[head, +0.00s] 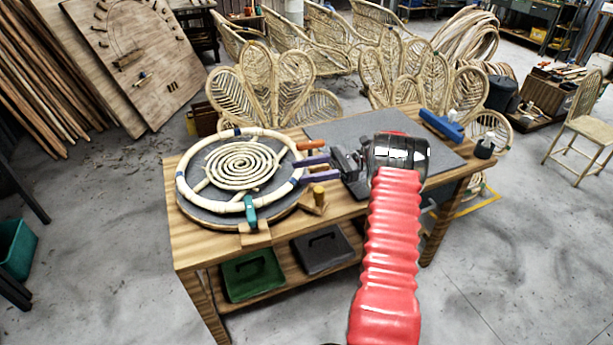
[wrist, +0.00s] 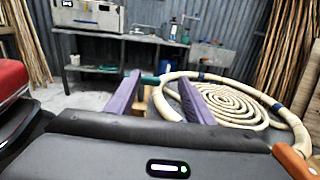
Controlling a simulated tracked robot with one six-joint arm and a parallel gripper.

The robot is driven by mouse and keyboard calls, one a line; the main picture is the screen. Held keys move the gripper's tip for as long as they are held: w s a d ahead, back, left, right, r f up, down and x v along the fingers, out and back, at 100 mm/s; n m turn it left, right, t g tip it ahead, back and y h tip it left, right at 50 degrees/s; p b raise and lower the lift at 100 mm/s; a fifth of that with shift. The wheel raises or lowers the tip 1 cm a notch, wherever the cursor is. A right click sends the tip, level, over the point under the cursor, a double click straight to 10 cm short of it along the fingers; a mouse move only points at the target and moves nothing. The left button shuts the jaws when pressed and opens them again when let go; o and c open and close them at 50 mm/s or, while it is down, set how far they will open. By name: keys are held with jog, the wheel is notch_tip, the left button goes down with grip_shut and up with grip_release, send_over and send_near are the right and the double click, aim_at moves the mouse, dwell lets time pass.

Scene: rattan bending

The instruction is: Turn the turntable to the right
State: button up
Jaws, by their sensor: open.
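The turntable is a dark grey disc (head: 222,198) on the left half of the wooden bench. A pale rattan ring (head: 183,196) with dark blue bands and a rattan spiral (head: 240,166) lie on it. A teal clamp (head: 251,210) sits at the ring's front edge and an orange-handled one (head: 310,145) at its right. My gripper (head: 300,170) is open, its two purple fingers pointing left at the ring's right edge. In the wrist view, the ring (wrist: 240,80) shows beyond and right of the fingers (wrist: 160,88). Whether a finger touches the ring is unclear.
A wooden block with a yellow-topped peg (head: 318,196) stands just in front of my fingers. A grey mat (head: 330,130) and a blue tool (head: 442,125) lie on the bench's right half. Green (head: 252,275) and dark (head: 322,250) bins sit on the lower shelf. Rattan chairs stand behind.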

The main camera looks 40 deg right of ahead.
jog(key=shift+a+r, duration=0.2)
jog(key=c, duration=0.3)
jog(key=a+r+n+g+h, duration=0.1)
jog(key=a+r, duration=0.1)
jog(key=a, duration=0.1)
jog(key=a+r+n+g+h, duration=0.1)
jog(key=a, duration=0.1)
jog(key=a+r+n, duration=0.1)
jog(key=a+r, duration=0.1)
jog(key=a, duration=0.1)
jog(key=shift+a+r+g+h, duration=0.3)
jog(key=shift+a+g+h, duration=0.05)
jog(key=shift+g+h, duration=0.05)
grip_shut()
jog(key=s+a+r+n+g+h, duration=0.1)
jog(key=s+a+r+n+h, duration=0.35)
jog(key=s+a, duration=0.4)
jog(key=s+a+r+n+g+h, duration=0.1)
jog(key=s+a+r+n+h, duration=0.35)
jog(key=s+a, duration=0.35)
jog(key=s+a+n+t+h, duration=0.2)
jog(key=s+n+t+h, duration=0.2)
jog(key=s+n, duration=0.5)
jog(key=shift+s+a+n+t+h, duration=0.35)
jog(key=shift+s+h, duration=0.35)
jog(key=shift+s, duration=0.35)
jog(key=shift+d, duration=0.1)
